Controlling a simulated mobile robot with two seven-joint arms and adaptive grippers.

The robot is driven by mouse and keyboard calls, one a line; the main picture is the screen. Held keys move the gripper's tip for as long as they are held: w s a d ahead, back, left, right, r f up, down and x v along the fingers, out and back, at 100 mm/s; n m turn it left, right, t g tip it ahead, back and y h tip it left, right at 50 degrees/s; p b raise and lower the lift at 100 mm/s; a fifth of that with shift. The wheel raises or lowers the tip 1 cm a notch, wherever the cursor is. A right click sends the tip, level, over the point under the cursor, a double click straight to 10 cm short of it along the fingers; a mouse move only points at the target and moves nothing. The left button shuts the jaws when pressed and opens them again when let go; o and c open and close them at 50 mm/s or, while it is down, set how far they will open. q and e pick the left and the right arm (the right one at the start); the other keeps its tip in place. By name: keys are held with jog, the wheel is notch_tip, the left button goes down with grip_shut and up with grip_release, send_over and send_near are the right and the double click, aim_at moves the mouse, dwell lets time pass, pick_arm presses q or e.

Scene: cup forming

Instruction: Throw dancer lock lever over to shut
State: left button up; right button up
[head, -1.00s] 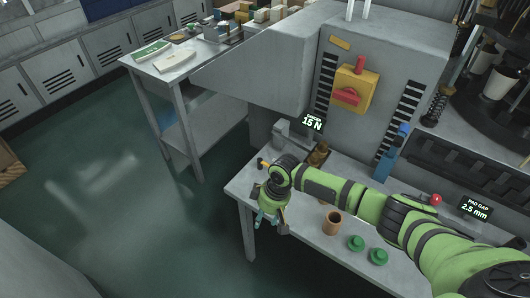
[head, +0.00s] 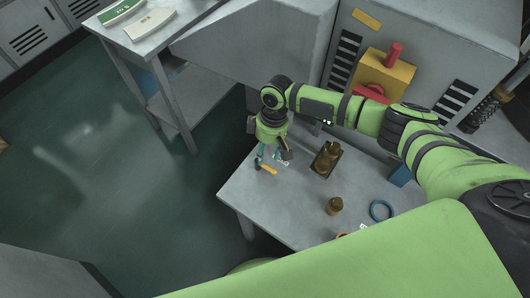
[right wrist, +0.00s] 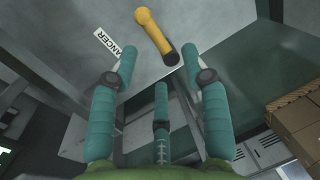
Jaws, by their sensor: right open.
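The dancer lock lever, a yellow handle with a dark pivot end, shows at the left end of the grey bench in the head view (head: 268,169). In the right wrist view the lever (right wrist: 152,30) lies ahead of the fingertips, between the left and right fingers, beside a white label (right wrist: 115,43) partly reading "ANCER". My right gripper (head: 272,157) hangs over the bench end close to the lever. Its teal fingers (right wrist: 168,72) are spread and empty, and I see no contact with the lever. My left gripper is not in view.
A bronze fitting (head: 327,158) on a dark base stands right of my gripper. A small brown cup-like part (head: 334,205) and a blue ring (head: 381,210) lie on the bench (head: 290,215). The grey machine housing (head: 275,50) rises behind. Floor at left is clear.

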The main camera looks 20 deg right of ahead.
jog(key=f, duration=0.3)
jog(key=shift+s+a+f, duration=0.1)
jog(key=shift+a+f, duration=0.15)
jog(key=shift+f, duration=0.4)
grip_shut()
pick_arm(q)
jog(key=shift+w+r, duration=0.15)
jog(key=shift+r, duration=0.05)
pick_arm(e)
jog(key=shift+f, duration=0.1)
